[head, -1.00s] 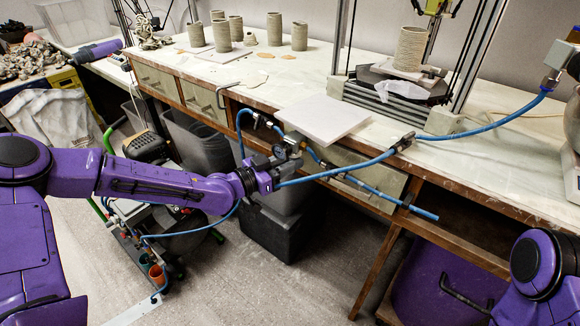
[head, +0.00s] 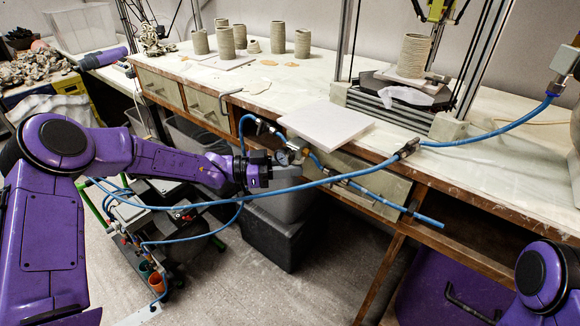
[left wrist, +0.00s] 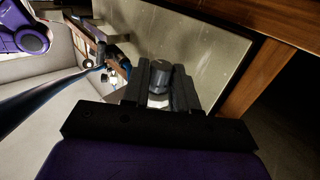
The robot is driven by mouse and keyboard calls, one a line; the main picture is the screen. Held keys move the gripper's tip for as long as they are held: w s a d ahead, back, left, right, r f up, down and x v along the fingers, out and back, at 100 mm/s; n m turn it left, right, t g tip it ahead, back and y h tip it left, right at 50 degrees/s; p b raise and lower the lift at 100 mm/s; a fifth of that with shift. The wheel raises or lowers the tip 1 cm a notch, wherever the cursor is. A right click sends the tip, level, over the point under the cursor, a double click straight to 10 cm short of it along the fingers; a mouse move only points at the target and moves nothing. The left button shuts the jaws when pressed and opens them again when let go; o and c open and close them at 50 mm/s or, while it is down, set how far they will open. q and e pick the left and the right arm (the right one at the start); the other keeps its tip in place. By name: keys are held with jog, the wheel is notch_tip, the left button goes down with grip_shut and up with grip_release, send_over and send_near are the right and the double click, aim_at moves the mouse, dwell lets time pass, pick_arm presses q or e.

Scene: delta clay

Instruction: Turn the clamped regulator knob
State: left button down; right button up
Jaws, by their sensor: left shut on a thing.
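The regulator (head: 290,155), with a small round gauge, sits at the front edge of the workbench. Its dark cylindrical knob (left wrist: 160,78) shows in the left wrist view between my finger pads. My left gripper (head: 272,168) reaches in from the left at the regulator. In the left wrist view the left gripper (left wrist: 160,90) is shut on the knob, one finger on each side. In the head view the knob is mostly hidden by the gripper. Only a purple part of my right arm shows at the lower right; its gripper is out of view.
Blue hoses (head: 330,180) run across in front of the bench and along my left arm. A white board (head: 325,124) lies above the regulator, overhanging the edge. Clay cylinders (head: 302,42) stand farther back. Dark bins (head: 275,238) stand below. A cart (head: 140,235) with hoses stands at the lower left.

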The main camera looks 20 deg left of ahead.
pick_arm(q)
jog(key=shift+r, duration=0.15)
jog(key=c, duration=0.9)
grip_release()
jog(key=shift+n+t, duration=0.3)
jog(key=shift+t, duration=0.1)
